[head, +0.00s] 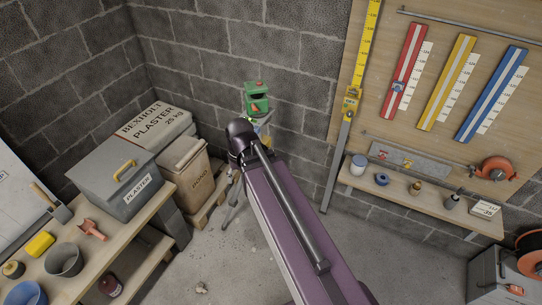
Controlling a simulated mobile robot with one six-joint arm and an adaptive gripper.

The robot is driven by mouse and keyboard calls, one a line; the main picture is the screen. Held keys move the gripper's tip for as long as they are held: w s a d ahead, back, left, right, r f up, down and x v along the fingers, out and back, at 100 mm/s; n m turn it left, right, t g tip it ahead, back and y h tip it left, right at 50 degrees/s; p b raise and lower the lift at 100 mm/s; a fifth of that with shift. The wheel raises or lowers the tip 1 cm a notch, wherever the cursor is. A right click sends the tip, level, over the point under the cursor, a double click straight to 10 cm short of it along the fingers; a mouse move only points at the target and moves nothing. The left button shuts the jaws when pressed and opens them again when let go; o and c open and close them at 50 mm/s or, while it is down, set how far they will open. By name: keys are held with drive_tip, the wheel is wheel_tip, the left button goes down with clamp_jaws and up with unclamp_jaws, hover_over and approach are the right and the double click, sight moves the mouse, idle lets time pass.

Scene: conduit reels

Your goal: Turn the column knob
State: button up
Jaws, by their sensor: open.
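A green device with an orange knob or dial (257,98) stands near the back wall corner, on top of what looks like a tripod (233,205). Small yellowish and blue parts show just under the device. My purple arm reaches up from the lower right, and its dark rounded joint lies in front of the tripod's middle. It hides most of the column, and I cannot make out the column knob. My gripper's fingers do not show; they may be hidden behind that joint.
A workbench (110,240) with a grey box, pots and tools is at the left. A wall shelf (420,200) with small jars is at the right, below a board of coloured levels. Some floor (215,265) is clear.

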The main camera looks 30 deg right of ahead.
drive_tip(key=w+d+f+m+t+y+b, duration=0.2)
drive_tip(key=w+d+f+m+y+b, duration=0.25)
drive_tip(key=w+f+b, duration=0.6)
drive_tip(key=w+d+f+m+t+y+b, duration=0.25)
drive_tip(key=d+f+m+y+b, duration=0.4)
drive_tip(key=b, duration=0.95)
drive_tip(key=w+d+f+m+t+y+b, duration=0.1)
drive_tip(key=d+f+t+b, duration=0.3)
drive_tip(key=d+b, duration=0.7)
drive_tip(key=w+d+f+m+t+y+b, duration=0.2)
drive_tip(key=d+f+m+t+y+b, duration=0.1)
drive_tip(key=d+b, duration=0.8)
drive_tip(key=shift+w+d+f+m+t+y, duration=0.25)
drive_tip(key=shift+f+m+t+y, duration=0.15)
drive_tip(key=shift+f+m+t, duration=0.4)
drive_tip(key=shift+a, duration=0.1)
drive_tip(key=p+x, duration=0.4)
drive_tip(key=x, duration=0.9)
drive_tip(key=shift+w+a, duration=0.15)
drive_tip(key=shift+a, duration=0.05)
